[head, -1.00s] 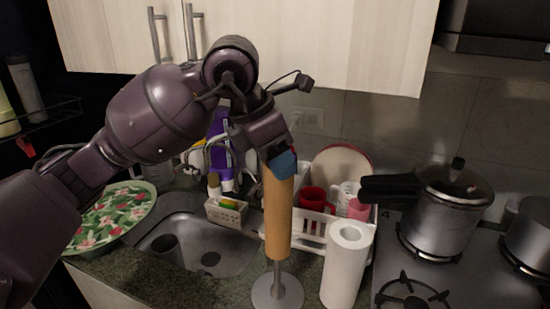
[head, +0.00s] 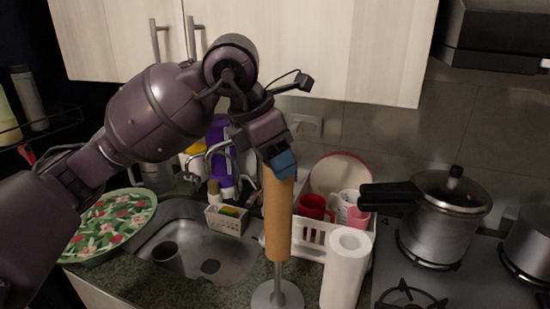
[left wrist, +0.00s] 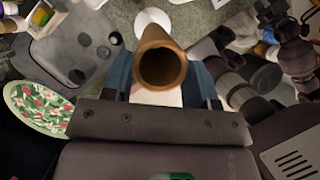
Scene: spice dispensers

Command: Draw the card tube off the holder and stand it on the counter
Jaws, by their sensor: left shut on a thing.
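The brown card tube (head: 278,215) stands upright in the head view. My left gripper (head: 282,165), with blue fingertips, is shut on its upper end. In the left wrist view the tube's open round mouth (left wrist: 162,68) lies between the fingers. The metal holder (head: 277,294) has a round base on the counter. A length of its thin rod shows between the base and the tube's lower end. The tube is raised above the base and in line with the rod; how much rod is inside is hidden. The right gripper is not in the head view; dark arm parts show at right in the left wrist view.
A white paper roll (head: 346,268) stands close to the right of the holder. A white dish rack (head: 310,240) with cups is behind. The sink (head: 205,255) and a floral plate (head: 108,222) are left. A pressure cooker (head: 440,225) sits on the stove at right.

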